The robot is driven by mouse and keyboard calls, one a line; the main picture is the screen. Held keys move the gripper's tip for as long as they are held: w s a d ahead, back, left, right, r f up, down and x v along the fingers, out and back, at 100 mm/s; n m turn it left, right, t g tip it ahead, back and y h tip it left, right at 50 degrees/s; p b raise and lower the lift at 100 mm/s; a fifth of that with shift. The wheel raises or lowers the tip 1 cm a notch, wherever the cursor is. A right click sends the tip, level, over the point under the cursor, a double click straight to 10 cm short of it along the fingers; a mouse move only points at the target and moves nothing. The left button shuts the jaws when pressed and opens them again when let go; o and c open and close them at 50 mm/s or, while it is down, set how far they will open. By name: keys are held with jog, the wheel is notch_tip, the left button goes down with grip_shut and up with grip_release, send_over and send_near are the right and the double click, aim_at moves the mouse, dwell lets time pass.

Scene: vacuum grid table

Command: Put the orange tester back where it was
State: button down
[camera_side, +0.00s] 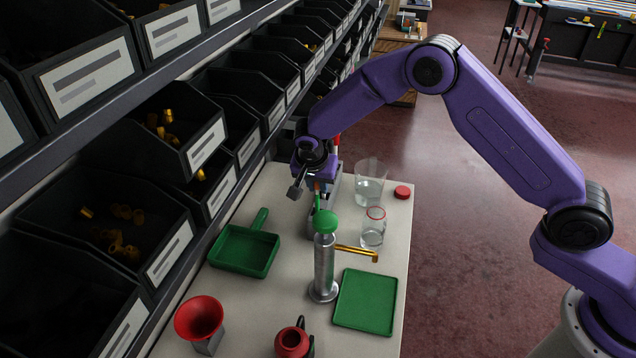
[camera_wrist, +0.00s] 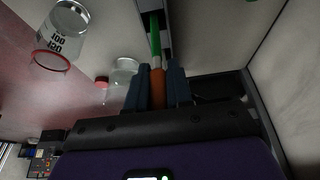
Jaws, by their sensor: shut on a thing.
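The orange tester (camera_wrist: 158,88) is between the two fingers of my gripper (camera_wrist: 158,86) in the wrist view. Its orange body is clamped, and a green part (camera_wrist: 155,38) sticks out beyond the fingertips. In the side view my gripper (camera_side: 317,182) points down over the table, and a small piece of the tester (camera_side: 317,188) shows below it. The tester is just behind the green-topped metal dispenser; I cannot tell whether its lower end touches anything. A grey upright thing (camera_side: 334,188) stands close to my gripper, partly hidden by it.
The dispenser (camera_side: 324,265) has a brass spout. A large beaker (camera_side: 370,182), a smaller red-rimmed one (camera_side: 373,232) and a red lid (camera_side: 402,192) stand right. A green scoop (camera_side: 243,251), green tray (camera_side: 366,302), red funnel (camera_side: 199,318) and red pot (camera_side: 293,343) lie around. Bin shelves (camera_side: 150,120) border left.

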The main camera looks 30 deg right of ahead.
jog(key=shift+f, duration=0.15)
jog(key=c, duration=1)
grip_release()
jog(key=v, duration=1.2)
jog(key=shift+r, duration=0.2)
